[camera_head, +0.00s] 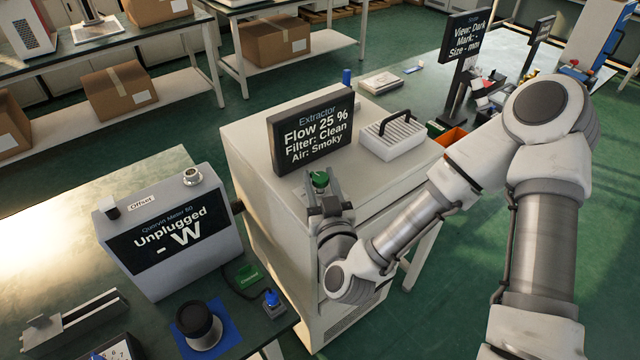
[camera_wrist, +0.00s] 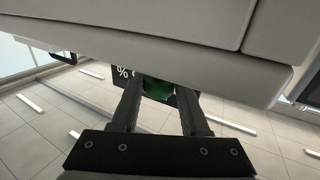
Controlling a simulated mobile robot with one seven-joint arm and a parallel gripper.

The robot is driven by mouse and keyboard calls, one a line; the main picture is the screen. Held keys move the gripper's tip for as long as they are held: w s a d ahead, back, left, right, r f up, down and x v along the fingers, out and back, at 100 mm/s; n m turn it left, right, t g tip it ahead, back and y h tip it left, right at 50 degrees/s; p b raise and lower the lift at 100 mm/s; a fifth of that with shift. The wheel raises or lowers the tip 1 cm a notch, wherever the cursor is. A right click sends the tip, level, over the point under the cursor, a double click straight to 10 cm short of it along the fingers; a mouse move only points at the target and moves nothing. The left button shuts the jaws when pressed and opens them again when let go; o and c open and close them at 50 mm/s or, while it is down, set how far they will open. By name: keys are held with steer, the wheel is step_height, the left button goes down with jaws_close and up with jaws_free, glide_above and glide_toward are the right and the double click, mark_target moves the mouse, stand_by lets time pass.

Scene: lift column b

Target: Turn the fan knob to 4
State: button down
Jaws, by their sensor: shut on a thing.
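The fan knob (camera_head: 320,180) is green and sits on top of the white extractor cabinet (camera_head: 262,225), in front of its dark display. The display (camera_head: 312,132) reads Flow 25 %, Filter: Clean, Air: Smoky. My gripper (camera_head: 322,190) is at the knob with its fingers shut on it. In the wrist view the green knob (camera_wrist: 158,88) shows between the two fingertips, partly hidden by them. Part of the display (camera_wrist: 124,72) with a % sign shows behind it. I cannot read any number marks around the knob.
A white slotted box with a dark handle (camera_head: 393,135) stands on the cabinet right of the display. A grey meter (camera_head: 170,232) reading Unplugged stands on the left bench, with a black round object (camera_head: 199,325) on a blue mat. My arm reaches in from the right.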

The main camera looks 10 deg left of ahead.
steer(key=m+h, duration=0.1)
steer(key=h, duration=0.1)
steer(key=m+t+h+b, duration=0.1)
steer(key=m+h, duration=0.1)
steer(key=h, duration=0.1)
steer(key=shift+a+t, duration=0.15)
steer(key=shift+t, duration=0.15)
steer(key=m+h+b, duration=0.1)
steer(key=m+h, duration=0.1)
steer(key=h, duration=0.1)
steer(key=m+h+b, duration=0.1)
steer(key=m+h, duration=0.1)
steer(key=h, duration=0.1)
steer(key=shift+m+h+b, duration=0.35)
steer(key=shift+m+h, duration=0.05)
steer(key=m+g+h+b, duration=0.1)
steer(key=m+g+h, duration=0.1)
steer(key=h, duration=0.2)
steer(key=shift+m, duration=0.3)
steer(key=shift+w+r+m+g+h+b, duration=0.1)
steer(key=shift+m+g+h+b, duration=0.25)
steer(key=shift+m+g+h, duration=1.8)
steer(key=shift+h, duration=0.45)
steer(key=shift+c, duration=2.1)
jaws_free()
